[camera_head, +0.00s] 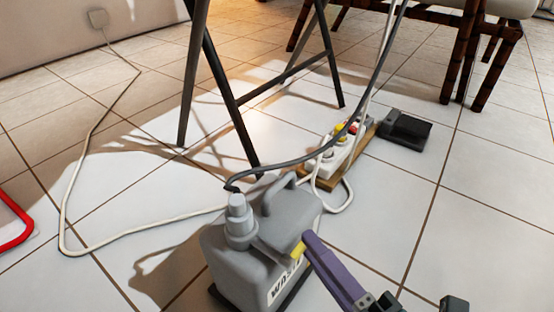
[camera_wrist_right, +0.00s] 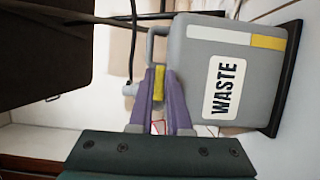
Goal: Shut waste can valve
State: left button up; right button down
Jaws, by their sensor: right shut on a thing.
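The grey waste can (camera_head: 238,270) stands on the tiled floor at the bottom middle of the head view. Its label reads WASTE in the right wrist view (camera_wrist_right: 225,88), where the can appears turned sideways. A yellow valve lever (camera_head: 296,250) sits by the can's upper part. In the wrist view the yellow lever (camera_wrist_right: 158,85) lies between the purple fingers of my right gripper (camera_wrist_right: 158,75). My right gripper (camera_head: 304,242) is shut on this lever. The fingers partly hide the lever and the valve body. My left gripper is not in view.
A dark hose (camera_head: 300,158) runs to the can's top. A power strip (camera_head: 345,148) on a wooden board and a black pedal (camera_head: 404,132) lie behind it. Dark stand legs (camera_head: 228,95) rise behind the can. A white cable (camera_head: 80,170) crosses the floor at left.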

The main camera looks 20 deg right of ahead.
dwell(0.4)
jog(key=c, duration=0.9)
grip_release()
jog(key=shift+o, duration=0.2)
jog(key=shift+s, duration=0.1)
jog(key=p+v, duration=0.2)
jog(key=v, duration=0.8)
